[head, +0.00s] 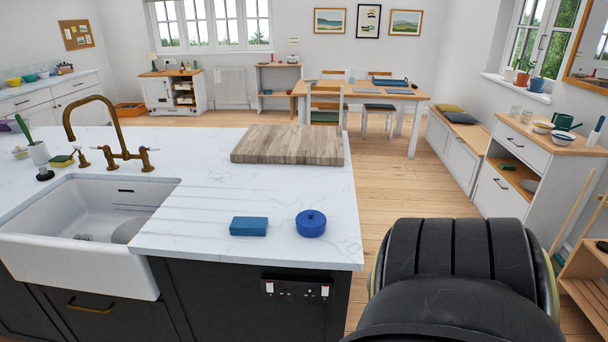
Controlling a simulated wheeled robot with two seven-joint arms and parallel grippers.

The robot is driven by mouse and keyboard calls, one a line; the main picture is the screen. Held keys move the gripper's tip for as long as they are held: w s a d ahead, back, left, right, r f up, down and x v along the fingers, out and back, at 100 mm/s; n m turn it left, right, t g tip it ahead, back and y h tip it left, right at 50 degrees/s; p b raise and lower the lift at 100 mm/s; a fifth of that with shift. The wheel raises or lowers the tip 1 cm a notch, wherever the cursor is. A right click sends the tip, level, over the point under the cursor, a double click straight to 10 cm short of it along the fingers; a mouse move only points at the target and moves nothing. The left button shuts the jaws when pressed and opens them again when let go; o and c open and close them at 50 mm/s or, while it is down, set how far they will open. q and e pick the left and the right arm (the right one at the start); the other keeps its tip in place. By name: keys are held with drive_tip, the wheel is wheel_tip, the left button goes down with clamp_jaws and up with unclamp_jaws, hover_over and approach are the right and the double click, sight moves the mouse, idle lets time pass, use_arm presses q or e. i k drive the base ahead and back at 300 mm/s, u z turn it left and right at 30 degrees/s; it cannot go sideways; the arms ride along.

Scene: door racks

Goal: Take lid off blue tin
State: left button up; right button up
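A round blue tin (311,228) stands upright on the white marble counter near its front right corner. Its blue lid (311,216) sits on top and has a small knob in the middle. Neither of my grippers shows in the head view. A large dark rounded part of my own body fills the lower right, beside the counter's right edge.
A blue rectangular block (249,226) lies just left of the tin, apart from it. A thick wooden board (288,144) lies farther back. A white sink (85,235) opens at the left, with a brass tap (113,150) behind it. The counter around the tin is clear.

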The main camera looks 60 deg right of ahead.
sight(310, 220)
drive_tip(key=z, duration=0.85)
drive_tip(key=i, duration=0.85)
drive_tip(key=z, duration=0.95)
